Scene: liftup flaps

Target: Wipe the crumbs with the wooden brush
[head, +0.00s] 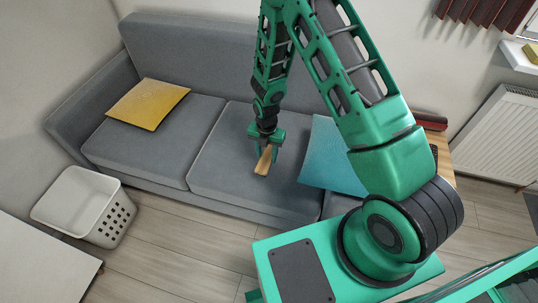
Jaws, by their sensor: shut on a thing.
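My gripper (266,148) hangs over the middle seat cushion of the grey sofa (236,176). It is shut on the wooden brush (263,161), a small light-brown piece that points down and slightly left. The brush is close to the cushion, but I cannot tell whether it touches it. I cannot make out any crumbs on the sofa at this size. Part of the brush is hidden by the gripper fingers.
A yellow pillow (148,103) lies on the sofa's left seat. A blue pillow (330,158) lies right of my gripper, partly behind my arm. A white basket (84,206) stands on the floor at left, near a white tabletop (40,265). A radiator (500,135) is at right.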

